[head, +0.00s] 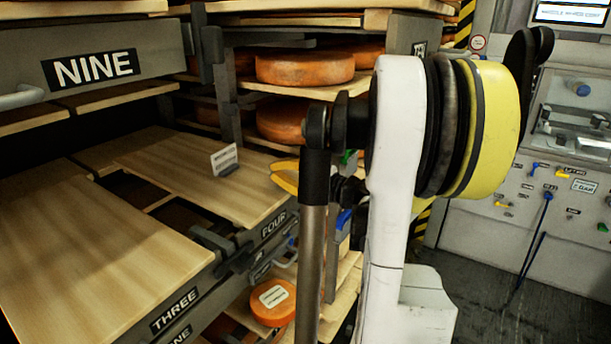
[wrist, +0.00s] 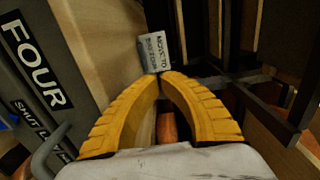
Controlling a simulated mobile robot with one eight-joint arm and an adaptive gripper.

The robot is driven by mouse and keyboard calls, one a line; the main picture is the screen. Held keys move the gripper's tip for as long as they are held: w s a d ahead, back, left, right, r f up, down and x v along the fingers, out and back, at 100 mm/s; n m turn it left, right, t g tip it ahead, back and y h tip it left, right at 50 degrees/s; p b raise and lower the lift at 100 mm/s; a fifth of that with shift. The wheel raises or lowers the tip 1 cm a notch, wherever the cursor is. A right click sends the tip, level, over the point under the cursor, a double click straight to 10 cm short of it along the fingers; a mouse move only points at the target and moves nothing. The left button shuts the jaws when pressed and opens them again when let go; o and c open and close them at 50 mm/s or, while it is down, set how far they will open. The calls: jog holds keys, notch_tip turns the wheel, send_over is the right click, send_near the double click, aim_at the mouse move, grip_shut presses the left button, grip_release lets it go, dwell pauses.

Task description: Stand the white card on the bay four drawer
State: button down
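The white card (head: 224,158) stands upright in a small dark foot on the wooden board of the bay four drawer (head: 175,170), near its far right part. My gripper (head: 283,178) is to the right of the card, with a gap between them in the head view; its yellow fingers are partly hidden by my arm. In the wrist view the fingertips of my gripper (wrist: 160,74) meet, with nothing seen between them. The card (wrist: 155,52) shows just beyond the tips, printed side visible. The drawer's FOUR label (wrist: 36,61) is at the left.
The bay three drawer (head: 85,245) is pulled out at the front left, and the grey bay nine drawer (head: 95,65) hangs above. Orange cheese wheels (head: 305,67) lie on shelves behind. A labelled cheese wheel (head: 273,301) sits lower down. A control panel (head: 565,190) is at right.

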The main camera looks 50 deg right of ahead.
aim_at(223, 156)
jog(key=s, duration=0.8)
jog(key=w+m, duration=0.3)
jog(key=m, duration=0.2)
jog(key=w+a+m, duration=0.1)
jog(key=w+m, duration=0.2)
jog(key=m, duration=0.3)
jog(key=w+m, duration=0.3)
jog(key=m, duration=0.2)
jog(key=shift+a+r+m, duration=0.1)
jog(key=shift+a+m, duration=0.15)
jog(key=shift+m, duration=0.05)
jog(key=shift+w+m, duration=0.2)
jog(key=shift+m, duration=0.2)
jog(key=shift+w+a+m+p, duration=0.15)
jog(key=shift+w+m+p, duration=0.15)
jog(key=shift+w, duration=0.3)
jog(key=w, duration=0.8)
jog(key=w+a, duration=0.1)
jog(key=w, duration=0.4)
jog(key=shift+p, duration=0.4)
jog(key=shift+w+a, duration=0.15)
jog(key=shift+w, duration=1.05)
